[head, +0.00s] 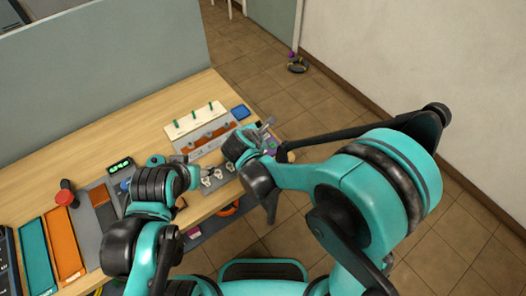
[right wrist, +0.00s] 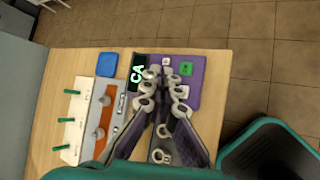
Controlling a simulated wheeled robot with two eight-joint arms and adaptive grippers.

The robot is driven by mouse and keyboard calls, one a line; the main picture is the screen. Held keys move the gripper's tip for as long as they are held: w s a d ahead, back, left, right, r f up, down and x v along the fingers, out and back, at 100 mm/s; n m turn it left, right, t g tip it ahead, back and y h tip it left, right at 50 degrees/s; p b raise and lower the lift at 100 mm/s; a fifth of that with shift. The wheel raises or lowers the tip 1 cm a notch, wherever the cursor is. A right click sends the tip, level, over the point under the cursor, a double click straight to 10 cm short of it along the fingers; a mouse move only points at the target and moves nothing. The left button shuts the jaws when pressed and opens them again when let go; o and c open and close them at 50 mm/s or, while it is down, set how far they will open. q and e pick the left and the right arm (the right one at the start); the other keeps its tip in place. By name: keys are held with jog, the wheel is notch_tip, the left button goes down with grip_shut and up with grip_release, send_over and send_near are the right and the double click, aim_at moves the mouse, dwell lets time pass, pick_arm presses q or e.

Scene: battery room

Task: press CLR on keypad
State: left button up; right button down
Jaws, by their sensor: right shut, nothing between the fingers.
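The purple keypad (right wrist: 207,66) lies at the table's edge in the right wrist view, with a dark display (right wrist: 138,72) showing green characters. A green key (right wrist: 187,69) and several pale keys (right wrist: 167,62) show on it; their labels are too small to read, so I cannot tell which is CLR. My right gripper (right wrist: 164,74) is shut and empty, its tips over the keypad and hiding part of it. I cannot tell if they touch a key. In the head view my right gripper (head: 266,128) mostly covers the keypad. My left gripper (head: 186,172) is partly hidden by its own wrist.
A cream rack (head: 196,121) with green pegs, a blue block (head: 241,112) and a grey panel with white fittings (head: 207,181) lie close by. A red button (head: 65,197), orange and teal trays (head: 64,245) are at the left. Grey partition (head: 100,65) stands behind the table.

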notch_tip(320, 180, down, 7)
jog(key=b, duration=0.5)
dwell(1.2)
jog(key=shift+f+b, duration=0.4)
jog(key=shift+b, duration=0.1)
jog(key=shift+f+b, duration=0.4)
jog(key=shift+b, duration=0.05)
dwell(0.4)
jog(key=shift+r+p, duration=0.65)
jog(key=shift+r, duration=0.2)
jog(key=shift+r, duration=0.15)
